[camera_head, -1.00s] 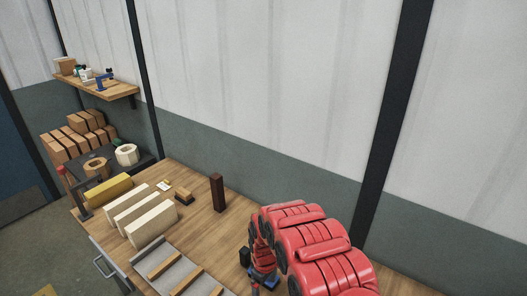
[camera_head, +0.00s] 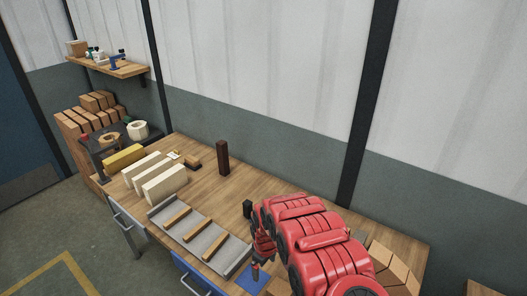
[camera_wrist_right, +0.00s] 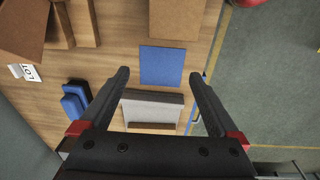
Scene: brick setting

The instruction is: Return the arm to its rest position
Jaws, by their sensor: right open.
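My right arm is red and reaches over the wooden workbench (camera_head: 285,185) in the head view. Its gripper (camera_head: 256,270) is small and partly hidden there, near a blue mat (camera_head: 249,286) on the bench. In the right wrist view, the two dark fingers of the right gripper (camera_wrist_right: 160,78) are spread apart with nothing between them. The blue mat (camera_wrist_right: 162,65) and the end of a grey tray (camera_wrist_right: 152,107) lie below, apart from the fingers. My left gripper is in neither view.
The grey tray (camera_head: 213,257) holds wooden strips. Cream blocks (camera_head: 164,184), a yellow block (camera_head: 123,158) and an upright dark brown block (camera_head: 223,158) stand further left. Tan bricks (camera_head: 395,272) lie right of my arm. A wall (camera_head: 270,155) runs behind the bench.

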